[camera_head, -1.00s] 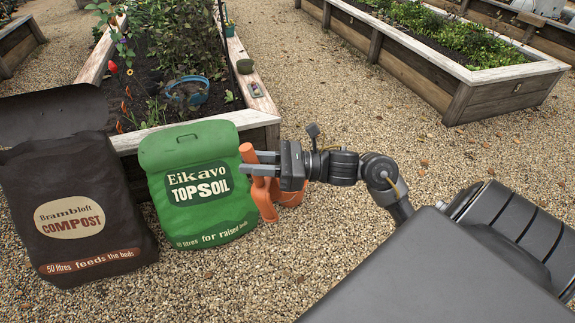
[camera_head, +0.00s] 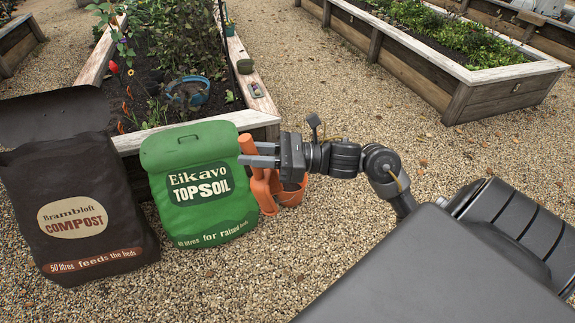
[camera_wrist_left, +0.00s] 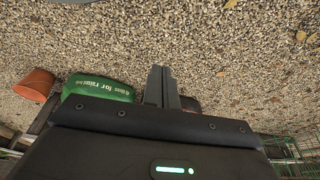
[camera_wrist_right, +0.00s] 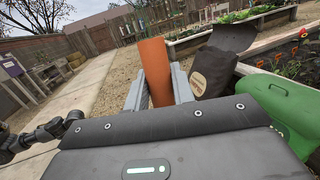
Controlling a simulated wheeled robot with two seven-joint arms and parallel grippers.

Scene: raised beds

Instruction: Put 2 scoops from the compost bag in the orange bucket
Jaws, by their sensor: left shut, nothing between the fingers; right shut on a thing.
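My right gripper (camera_head: 259,154) is shut on an orange scoop (camera_head: 263,190), held upright with its wider part downward. The scoop also stands between the right fingers in the right wrist view (camera_wrist_right: 155,68). The orange bucket (camera_head: 293,194) is on the gravel just behind and right of the scoop, partly hidden by the scoop and gripper. The dark compost bag (camera_head: 95,235) stands open at far left, its contents not visible. It also shows in the right wrist view (camera_wrist_right: 211,72). My left gripper (camera_wrist_left: 161,86) is shut and empty over gravel, outside the head view.
A green topsoil bag (camera_head: 205,213) stands between the compost bag and the scoop. Another raised bed (camera_head: 500,98) is at the upper right. Open gravel lies in front.

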